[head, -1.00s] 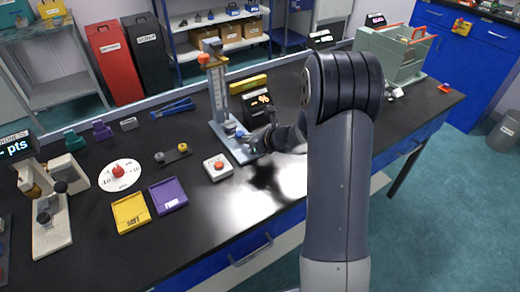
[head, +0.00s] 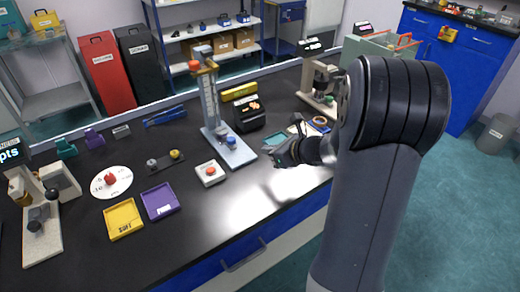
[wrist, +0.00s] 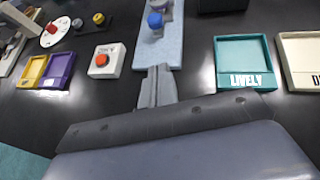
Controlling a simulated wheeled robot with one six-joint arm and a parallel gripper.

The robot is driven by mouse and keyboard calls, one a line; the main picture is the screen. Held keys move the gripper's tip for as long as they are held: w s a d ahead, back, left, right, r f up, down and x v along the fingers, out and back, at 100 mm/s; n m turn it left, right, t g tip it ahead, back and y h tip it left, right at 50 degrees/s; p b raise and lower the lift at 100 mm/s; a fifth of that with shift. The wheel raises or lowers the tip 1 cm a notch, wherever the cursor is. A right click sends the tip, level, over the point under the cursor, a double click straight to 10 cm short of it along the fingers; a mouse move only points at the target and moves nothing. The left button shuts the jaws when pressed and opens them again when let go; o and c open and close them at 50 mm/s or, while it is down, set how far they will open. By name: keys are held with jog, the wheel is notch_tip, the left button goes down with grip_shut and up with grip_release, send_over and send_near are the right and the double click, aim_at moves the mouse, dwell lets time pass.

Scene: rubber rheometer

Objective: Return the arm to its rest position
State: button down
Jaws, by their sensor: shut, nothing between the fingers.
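My gripper (head: 277,156) is at the end of my arm, above the front part of the black bench, right of the white box with a red button (head: 210,173). It is shut and empty. In the wrist view my gripper (wrist: 160,74) points toward the light blue base of the upright tester (wrist: 172,50), with a blue knob (wrist: 155,20) on it. The tester (head: 212,105) stands behind and left of my gripper in the head view. My upper arm hides part of the bench's right side.
A yellow tray (head: 124,219) and a purple tray (head: 160,201) lie at the left front. A teal tray marked LIVELY (wrist: 244,63) and a cream tray (wrist: 300,60) are on the right in the wrist view. The front bench strip is clear.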

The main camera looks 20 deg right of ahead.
jog(key=shift+s+d+r, duration=0.15)
jog(key=shift+s+r, duration=0.05)
jog(key=shift+s, duration=0.1)
